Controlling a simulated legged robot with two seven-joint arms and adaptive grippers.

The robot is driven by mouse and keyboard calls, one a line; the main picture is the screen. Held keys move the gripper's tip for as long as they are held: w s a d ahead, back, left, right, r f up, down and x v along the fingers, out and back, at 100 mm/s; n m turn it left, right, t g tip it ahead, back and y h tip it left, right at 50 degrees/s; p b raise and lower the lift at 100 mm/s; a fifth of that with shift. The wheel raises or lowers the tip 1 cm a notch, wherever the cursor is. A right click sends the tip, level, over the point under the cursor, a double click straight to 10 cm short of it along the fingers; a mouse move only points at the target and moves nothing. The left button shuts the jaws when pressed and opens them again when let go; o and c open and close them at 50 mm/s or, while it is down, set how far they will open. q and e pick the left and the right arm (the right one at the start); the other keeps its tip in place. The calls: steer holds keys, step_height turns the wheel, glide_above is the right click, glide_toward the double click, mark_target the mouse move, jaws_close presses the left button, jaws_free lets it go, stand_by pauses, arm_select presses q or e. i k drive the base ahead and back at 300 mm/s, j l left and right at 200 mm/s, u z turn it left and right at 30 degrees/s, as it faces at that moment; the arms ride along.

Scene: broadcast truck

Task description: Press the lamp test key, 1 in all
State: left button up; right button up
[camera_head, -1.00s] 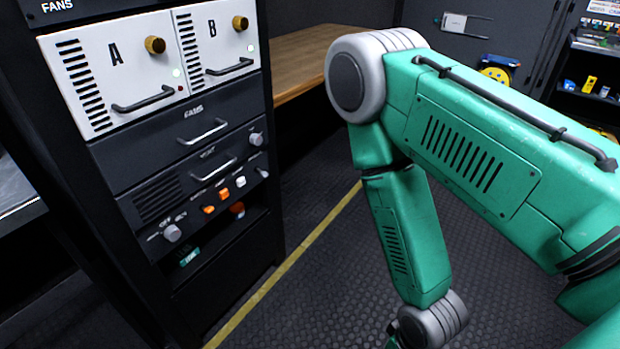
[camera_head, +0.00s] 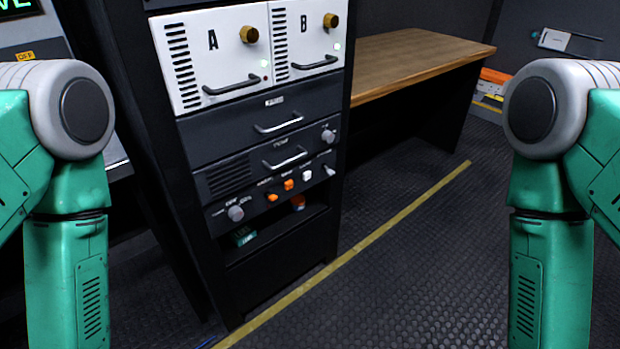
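A black equipment rack (camera_head: 345,90) stands in the middle of the view. Its lower control panel (camera_head: 225,186) carries a grey knob (camera_head: 236,213), two orange keys (camera_head: 272,197) (camera_head: 288,184), a white key (camera_head: 307,176) and a toggle (camera_head: 328,170). The key labels are too small to read, so I cannot tell which is the lamp test key. My left and right green arms frame the rack on both sides, bent downward at the elbow. Both grippers are below the picture and out of view.
White modules A (camera_head: 213,70) and B (camera_head: 305,45) with handles sit above the panel. An open shelf (camera_head: 275,232) below holds small items. A wooden desk (camera_head: 420,62) stands behind to the right. The dark floor (camera_head: 420,270) with a yellow line (camera_head: 350,255) is clear ahead.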

mark_target(306, 176)
steer(key=i+l+z, duration=0.1)
steer(key=l, duration=0.25)
steer(key=i+l, duration=0.2)
steer(key=l, duration=0.15)
steer(key=i+l+z, duration=0.15)
steer(key=l, duration=0.25)
steer(key=i+l+z, duration=0.1)
steer(key=i+l, duration=0.1)
steer(key=l, duration=0.1)
